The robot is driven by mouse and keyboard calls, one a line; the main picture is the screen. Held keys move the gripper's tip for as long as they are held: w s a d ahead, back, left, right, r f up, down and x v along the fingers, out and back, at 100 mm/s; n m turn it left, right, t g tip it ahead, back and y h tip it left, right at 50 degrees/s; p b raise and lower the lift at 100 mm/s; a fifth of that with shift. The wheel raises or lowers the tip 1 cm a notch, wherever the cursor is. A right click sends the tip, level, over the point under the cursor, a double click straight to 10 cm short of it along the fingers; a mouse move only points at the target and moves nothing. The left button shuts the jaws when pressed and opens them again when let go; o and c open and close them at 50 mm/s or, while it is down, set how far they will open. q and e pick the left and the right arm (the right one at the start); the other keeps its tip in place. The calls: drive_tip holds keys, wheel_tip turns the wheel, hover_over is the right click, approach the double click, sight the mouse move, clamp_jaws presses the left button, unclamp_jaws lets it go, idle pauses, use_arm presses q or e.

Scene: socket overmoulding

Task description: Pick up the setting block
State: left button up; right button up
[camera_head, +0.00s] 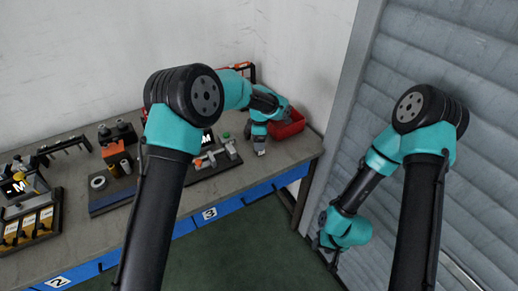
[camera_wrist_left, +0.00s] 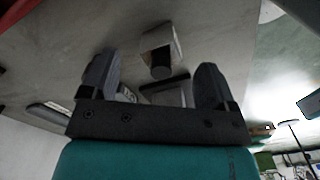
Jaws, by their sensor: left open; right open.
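In the head view the left gripper (camera_head: 260,149) is low at the bench's right end, and I cannot make out the block clearly there. My right gripper (camera_head: 328,254) is open and empty, hanging beside the bench in front of the grey shutter.
A red bin (camera_head: 288,124) stands at the bench's back right, close to my left wrist. A fixture with orange and green parts (camera_head: 217,153) lies left of the gripper. Other fixtures, including a yellow-fronted rack (camera_head: 28,228), fill the left of the bench (camera_head: 75,250).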

use_arm(q)
drive_tip(key=shift+a+f, duration=0.2)
drive_tip(key=shift+f, duration=2.15)
drive_tip(key=shift+c, duration=0.3)
drive_tip(key=c, duration=1.1)
drive_tip(key=shift+r, duration=0.1)
drive_tip(key=shift+r, duration=0.5)
wheel_tip(320, 180, up, 3)
drive_tip(key=shift+s+f, duration=0.15)
drive_tip(key=shift+f, duration=0.05)
drive_tip(key=s, duration=1)
drive_tip(key=s+r, duration=0.1)
drive_tip(key=s, duration=0.5)
drive_tip(key=shift+r, duration=0.1)
drive_tip(key=shift+w+a, duration=0.1)
drive_tip(key=shift+w, duration=0.05)
